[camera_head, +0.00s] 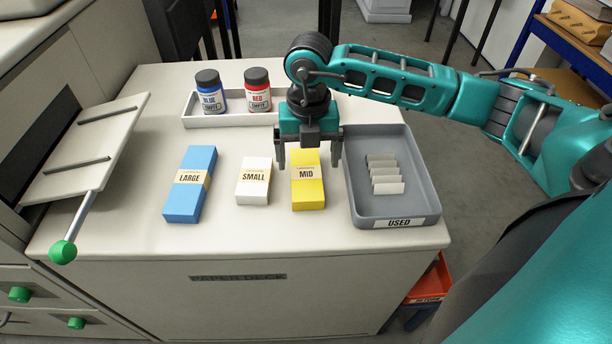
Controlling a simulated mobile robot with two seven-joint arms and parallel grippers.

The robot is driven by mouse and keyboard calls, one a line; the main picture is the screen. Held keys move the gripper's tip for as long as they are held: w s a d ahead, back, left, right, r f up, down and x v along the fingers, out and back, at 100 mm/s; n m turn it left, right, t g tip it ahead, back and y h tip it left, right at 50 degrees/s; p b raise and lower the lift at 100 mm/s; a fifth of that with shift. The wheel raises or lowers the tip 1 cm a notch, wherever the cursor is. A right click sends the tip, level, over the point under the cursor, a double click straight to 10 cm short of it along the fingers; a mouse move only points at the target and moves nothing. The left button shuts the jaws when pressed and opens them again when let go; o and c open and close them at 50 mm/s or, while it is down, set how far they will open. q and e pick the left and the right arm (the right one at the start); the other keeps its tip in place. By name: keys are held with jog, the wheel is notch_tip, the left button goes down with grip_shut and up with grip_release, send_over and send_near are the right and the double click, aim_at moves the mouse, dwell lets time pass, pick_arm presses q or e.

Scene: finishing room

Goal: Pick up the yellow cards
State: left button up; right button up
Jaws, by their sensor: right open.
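The yellow cards (308,193) are a yellow block with a pale band reading MID, lying on the pale table. My right gripper (309,163) comes in from the right and points down over the far end of the yellow cards. I cannot tell whether the fingers touch the cards. My left gripper is not in view.
A white SMALL block (254,190) and a blue LARGE block (184,204) lie to the left. A grey USED tray (363,216) with several pale cards stands close on the right. Behind, a white tray (224,122) holds a blue-labelled jar (211,92) and a red-labelled jar (258,90).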

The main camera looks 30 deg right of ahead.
aim_at(306, 182)
jog(key=f, duration=0.4)
jog(key=shift+w+a+f, duration=0.1)
jog(key=shift+a+f, duration=0.1)
jog(key=shift+f, duration=0.05)
jog(key=shift+c, duration=0.2)
jog(key=c, duration=1.2)
